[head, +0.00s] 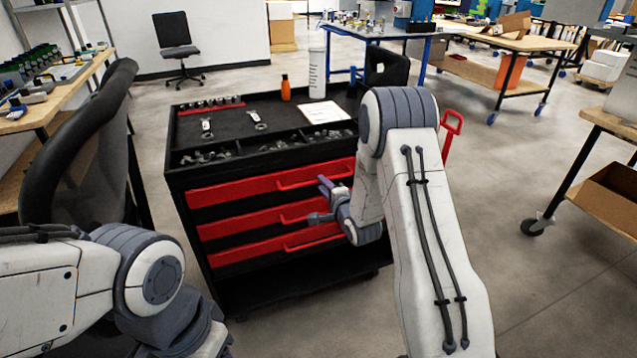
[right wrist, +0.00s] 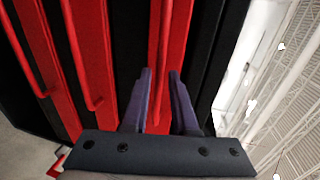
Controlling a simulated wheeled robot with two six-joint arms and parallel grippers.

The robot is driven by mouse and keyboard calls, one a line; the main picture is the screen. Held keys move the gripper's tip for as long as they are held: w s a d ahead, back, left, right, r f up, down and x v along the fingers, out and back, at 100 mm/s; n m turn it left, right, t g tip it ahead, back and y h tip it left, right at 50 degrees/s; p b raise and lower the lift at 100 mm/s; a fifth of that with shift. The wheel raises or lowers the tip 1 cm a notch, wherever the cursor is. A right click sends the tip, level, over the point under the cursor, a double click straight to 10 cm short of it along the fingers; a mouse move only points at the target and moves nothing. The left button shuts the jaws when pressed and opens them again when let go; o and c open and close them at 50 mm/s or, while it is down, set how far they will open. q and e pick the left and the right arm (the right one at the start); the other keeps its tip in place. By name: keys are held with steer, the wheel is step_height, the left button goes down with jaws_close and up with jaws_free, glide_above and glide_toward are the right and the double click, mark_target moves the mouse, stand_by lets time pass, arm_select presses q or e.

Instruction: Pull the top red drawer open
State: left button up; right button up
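The top red drawer (head: 235,190) is the uppermost of three red drawers in a black cart and looks closed. Its red bar handle (head: 297,184) runs along the right part of its front. My right gripper (head: 323,203) is in front of the drawers, open, with its fingers toward the cart. In the right wrist view, the drawer front (right wrist: 184,40) and handle (right wrist: 161,60) appear between the two spread fingers (right wrist: 158,100); whether they touch it I cannot tell. My left gripper is out of view; only part of that arm shows at lower left.
The middle drawer (head: 235,223) and bottom drawer (head: 240,252) have similar handles just below. On the cart top are an orange bottle (head: 285,88), a white cylinder (head: 317,72), a paper sheet (head: 324,112) and small parts. A black chair (head: 75,150) stands left of the cart.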

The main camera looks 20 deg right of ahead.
steer(key=shift+x, duration=1.9)
jaws_close()
